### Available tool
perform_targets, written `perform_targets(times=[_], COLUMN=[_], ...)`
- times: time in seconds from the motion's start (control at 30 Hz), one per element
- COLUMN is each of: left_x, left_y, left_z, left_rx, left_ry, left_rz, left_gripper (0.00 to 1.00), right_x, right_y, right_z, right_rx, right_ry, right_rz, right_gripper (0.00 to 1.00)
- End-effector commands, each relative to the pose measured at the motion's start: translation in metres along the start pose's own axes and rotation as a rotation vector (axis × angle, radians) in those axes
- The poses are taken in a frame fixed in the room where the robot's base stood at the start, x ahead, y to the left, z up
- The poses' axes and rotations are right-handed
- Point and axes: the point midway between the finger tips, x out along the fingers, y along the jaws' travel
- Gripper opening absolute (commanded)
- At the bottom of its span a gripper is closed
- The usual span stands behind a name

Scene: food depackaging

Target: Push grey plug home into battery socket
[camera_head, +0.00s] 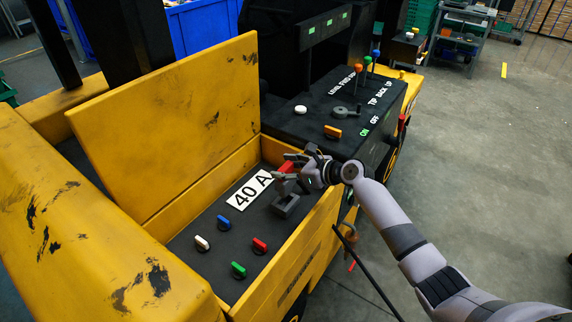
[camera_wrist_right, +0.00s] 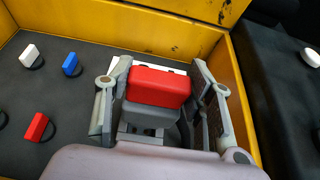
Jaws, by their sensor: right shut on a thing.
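A red block (camera_head: 287,166) and a grey block (camera_head: 285,205) stand together beside the white "40 A" label (camera_head: 250,189) in the yellow battery bay. In the right wrist view the red block (camera_wrist_right: 158,86) sits against the grey plug (camera_wrist_right: 150,115), between the two fingers. My right gripper (camera_head: 284,179) is shut on the grey plug, with one finger on each side. The fingers and wrist cover part of the plug, and the battery socket cannot be told clearly. I cannot tell whether any gap is left. My left gripper is not in view.
White, blue, red and green knobs (camera_head: 239,270) stand on the dark deck in front of the label. The raised yellow lid (camera_head: 175,125) and the bay's yellow side wall (camera_head: 300,245) bound the space. A black control panel (camera_head: 335,120) with levers lies beyond.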

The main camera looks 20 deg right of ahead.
Motion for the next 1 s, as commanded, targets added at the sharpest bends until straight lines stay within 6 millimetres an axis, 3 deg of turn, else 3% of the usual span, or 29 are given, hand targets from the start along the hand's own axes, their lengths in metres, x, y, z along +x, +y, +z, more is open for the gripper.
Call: perform_targets(times=[0.33,1.0], left_x=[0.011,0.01], left_y=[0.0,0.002], left_z=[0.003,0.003], left_rx=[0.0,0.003], left_ry=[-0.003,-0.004], left_rz=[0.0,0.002], left_gripper=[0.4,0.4], right_x=[0.007,0.007], right_y=[0.0,0.0], right_z=[-0.014,-0.014], right_rx=[-0.001,-0.001], right_ry=[-0.006,-0.005], right_rz=[-0.002,-0.001], right_gripper=[0.0,0.0])
